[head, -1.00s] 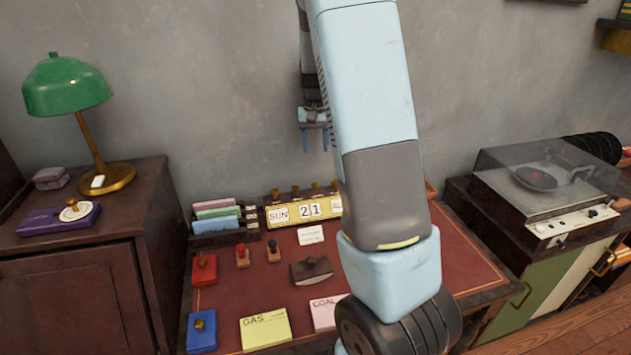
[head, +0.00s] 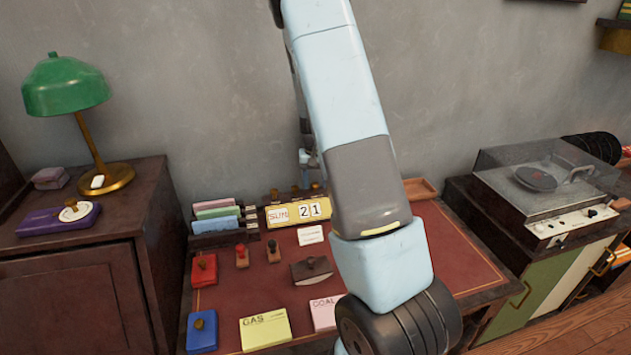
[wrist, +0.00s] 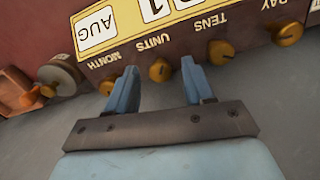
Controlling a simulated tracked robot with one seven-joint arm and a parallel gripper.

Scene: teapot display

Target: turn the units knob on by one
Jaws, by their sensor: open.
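The perpetual calendar (head: 292,213) stands at the back of the red-topped desk and reads SUN 21; its right end is hidden by my arm. In the wrist view the yellow calendar panel (wrist: 125,58) appears upside down, with AUG and the labels MONTH, UNITS, TENS and DAY. The units knob (wrist: 160,71), round and brass, lies between the tips of my gripper (wrist: 159,66), with a gap on each side. The gripper is open and empty. In the head view it is mostly hidden behind my arm.
The month knob (wrist: 107,86) is close to the left finger, and the tens knob (wrist: 221,52) is right of the right finger. The day knob (wrist: 287,34) is farther right. A card rack (head: 222,222) stands left of the calendar, stamps (head: 242,256) in front.

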